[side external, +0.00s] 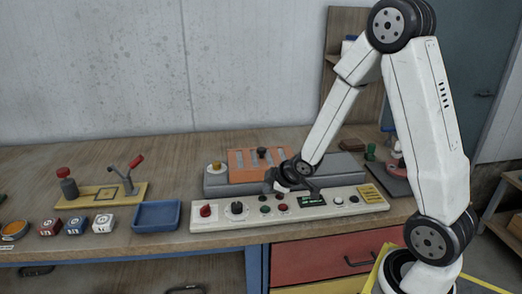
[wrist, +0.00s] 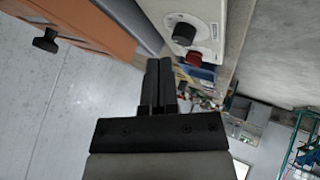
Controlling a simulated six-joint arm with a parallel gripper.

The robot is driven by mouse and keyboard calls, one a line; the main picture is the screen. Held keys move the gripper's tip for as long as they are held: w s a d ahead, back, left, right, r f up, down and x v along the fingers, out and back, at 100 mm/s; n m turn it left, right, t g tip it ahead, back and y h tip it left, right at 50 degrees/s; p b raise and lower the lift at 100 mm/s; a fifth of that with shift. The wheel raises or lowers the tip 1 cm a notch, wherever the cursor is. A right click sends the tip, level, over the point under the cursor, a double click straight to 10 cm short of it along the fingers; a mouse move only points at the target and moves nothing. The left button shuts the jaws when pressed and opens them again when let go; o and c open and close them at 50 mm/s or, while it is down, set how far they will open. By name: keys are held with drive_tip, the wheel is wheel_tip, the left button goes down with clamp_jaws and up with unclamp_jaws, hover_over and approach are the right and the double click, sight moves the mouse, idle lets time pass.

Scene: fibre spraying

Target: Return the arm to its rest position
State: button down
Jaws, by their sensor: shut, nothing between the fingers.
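My gripper (side external: 272,180) is low over the back edge of a white control panel (side external: 220,222) in the side external view, near its knobs and buttons. In the wrist view my gripper (wrist: 161,62) has its two dark fingers together with nothing between them. The panel also shows in the wrist view (wrist: 206,20), with a black knob (wrist: 184,33) and a red knob (wrist: 193,58) beyond the fingertips. I cannot tell whether the fingertips touch the panel.
An orange plate (side external: 240,165) on a grey base stands behind the panel. A blue tray (side external: 156,216), several small blocks and a yellow-based fixture (side external: 85,196) are on the wooden bench to the left.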

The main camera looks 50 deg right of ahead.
drive_tip(key=s+a+r+m+g, duration=0.3)
drive_tip(key=s+a+m+g, duration=0.2)
drive_tip(key=s+a, duration=0.5)
drive_tip(key=shift+s+m+g+y, duration=0.3)
drive_tip(key=shift+s+m+y, duration=0.1)
drive_tip(key=shift+s+m, duration=0.55)
drive_tip(key=shift+a, duration=0.1)
idle(2.9)
